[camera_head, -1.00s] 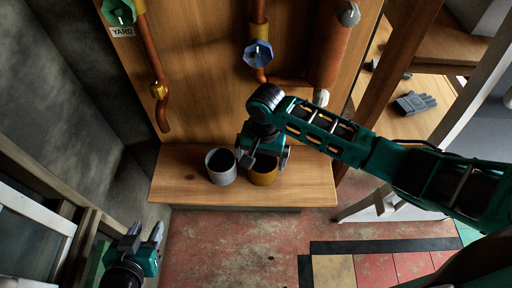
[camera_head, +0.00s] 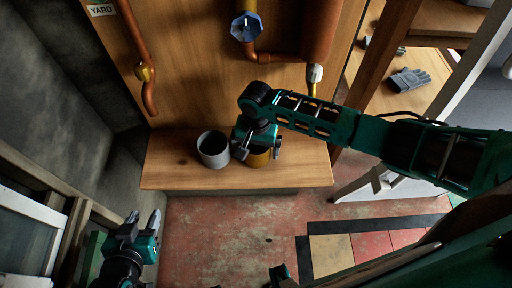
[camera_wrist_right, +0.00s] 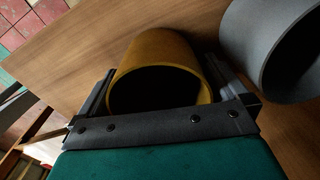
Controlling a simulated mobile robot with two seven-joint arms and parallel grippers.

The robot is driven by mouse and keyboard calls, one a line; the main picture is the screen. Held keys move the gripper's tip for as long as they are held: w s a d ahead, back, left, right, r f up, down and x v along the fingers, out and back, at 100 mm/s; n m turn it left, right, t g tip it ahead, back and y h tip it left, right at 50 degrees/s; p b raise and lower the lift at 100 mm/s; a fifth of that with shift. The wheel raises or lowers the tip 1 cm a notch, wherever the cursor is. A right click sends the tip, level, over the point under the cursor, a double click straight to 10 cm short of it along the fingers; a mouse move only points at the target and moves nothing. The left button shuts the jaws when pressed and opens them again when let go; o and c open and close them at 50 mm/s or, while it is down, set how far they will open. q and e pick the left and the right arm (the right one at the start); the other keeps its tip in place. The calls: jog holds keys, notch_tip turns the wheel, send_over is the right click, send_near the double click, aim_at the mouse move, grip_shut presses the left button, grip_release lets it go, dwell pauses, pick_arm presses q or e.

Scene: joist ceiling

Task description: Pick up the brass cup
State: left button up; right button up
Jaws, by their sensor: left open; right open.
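The brass cup (camera_head: 258,160) stands on the wooden shelf, partly hidden under my right gripper (camera_head: 258,152) in the head view. In the right wrist view the brass cup (camera_wrist_right: 158,68) lies between the two open fingers of my right gripper (camera_wrist_right: 165,95), one on each side, with its dark mouth toward the palm. I cannot tell whether the fingers touch it. My left gripper (camera_head: 143,222) is open and empty at the lower left of the head view, away from the shelf.
A grey cup (camera_head: 213,150) stands just left of the brass cup; it shows at the upper right of the wrist view (camera_wrist_right: 272,45). The wooden shelf (camera_head: 165,170) has free room at its left end. Copper pipes (camera_head: 143,73) and a blue valve knob (camera_head: 246,26) are on the panel behind.

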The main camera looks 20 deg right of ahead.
jog(key=c, duration=0.9)
jog(key=shift+r, duration=0.1)
jog(key=shift+c, duration=0.2)
